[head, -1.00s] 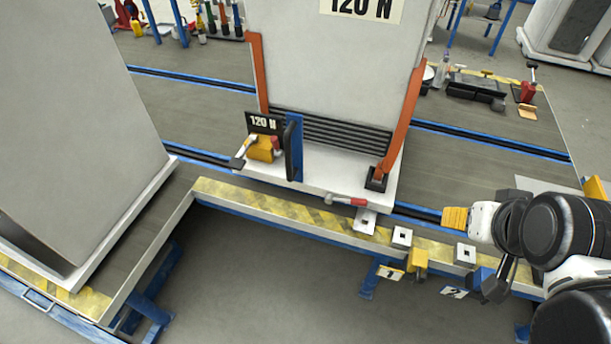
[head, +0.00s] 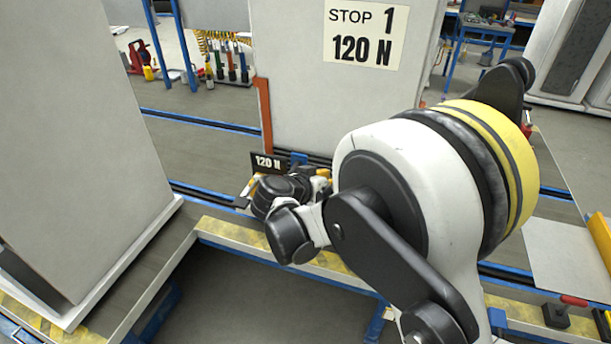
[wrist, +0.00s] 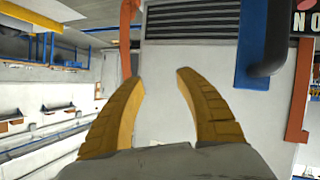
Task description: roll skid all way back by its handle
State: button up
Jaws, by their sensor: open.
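The skid carries a tall white cabinet (head: 300,105) marked "STOP 1 120 N". In the head view my arm covers most of the skid's front. The blue handle plate (head: 298,160) shows only as a small patch there. In the wrist view, which looks upside down, the blue plate (wrist: 248,50) and its dark handle bar (wrist: 270,45) are at upper right. My gripper (wrist: 162,72) is open and empty, with its yellow fingers spread before a white surface. The handle is to the right of both fingers, not between them.
An orange post (head: 264,115) edges the cabinet. Another large white cabinet (head: 75,130) fills the left. A yellow-striped ledge (head: 225,230) runs along the front. A red-handled tool (head: 560,310) lies at lower right.

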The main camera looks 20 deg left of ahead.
jog(key=s+a+f+m+t, duration=0.2)
jog(key=s+a+f+t, duration=0.45)
jog(key=a+f, duration=0.8)
jog(key=shift+g+y, duration=0.3)
jog(key=shift+g, duration=0.25)
jog(key=b+x, duration=0.1)
jog(key=x, duration=0.2)
jog(key=r+b+x, duration=0.1)
jog(key=x, duration=0.1)
jog(key=r+b+x, duration=0.1)
jog(key=x, duration=0.2)
jog(key=shift+w+a+b, duration=0.15)
jog(key=shift+w+b, duration=0.25)
grip_shut()
